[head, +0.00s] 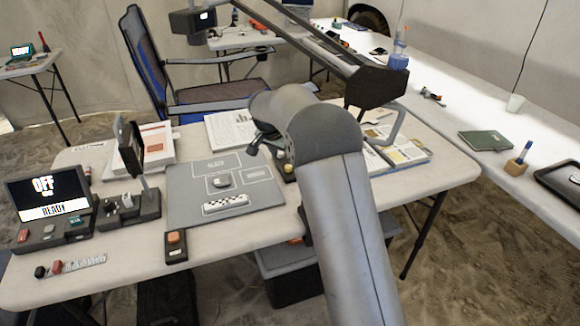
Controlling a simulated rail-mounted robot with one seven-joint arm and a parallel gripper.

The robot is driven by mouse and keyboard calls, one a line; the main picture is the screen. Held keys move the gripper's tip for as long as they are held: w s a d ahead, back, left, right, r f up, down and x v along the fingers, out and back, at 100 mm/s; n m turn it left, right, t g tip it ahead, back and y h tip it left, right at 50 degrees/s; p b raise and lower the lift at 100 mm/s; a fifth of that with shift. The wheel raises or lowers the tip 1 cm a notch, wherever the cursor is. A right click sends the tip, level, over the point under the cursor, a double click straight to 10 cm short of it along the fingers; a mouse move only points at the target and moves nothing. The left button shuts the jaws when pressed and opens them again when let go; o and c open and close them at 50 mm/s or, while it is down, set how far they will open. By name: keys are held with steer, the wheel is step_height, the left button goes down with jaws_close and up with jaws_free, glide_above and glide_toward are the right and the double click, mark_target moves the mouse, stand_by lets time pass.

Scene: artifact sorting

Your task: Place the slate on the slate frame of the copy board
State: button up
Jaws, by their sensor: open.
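The grey copy board (182,205) lies flat on the near table. Its top outlined frame (215,163) carries faint lettering, probably the slate frame, and looks empty. A small dark grey object (221,181) sits in the middle frame. A black-and-white checkered scale bar (226,203) lies in the lower part. I cannot make out the slate; my arm hides part of the table right of the board. My gripper (262,141) shows only as a small dark part beyond my arm, near the board's upper right corner. It is open, with nothing seen in it.
A dark tray (290,170) is partly hidden by my arm. A lamp-like overhead bar (310,50) crosses above the table.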

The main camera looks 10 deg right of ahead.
steer(key=x, duration=0.6)
steer(key=shift+d+f, duration=0.2)
steer(key=shift+f, duration=0.15)
jaws_close()
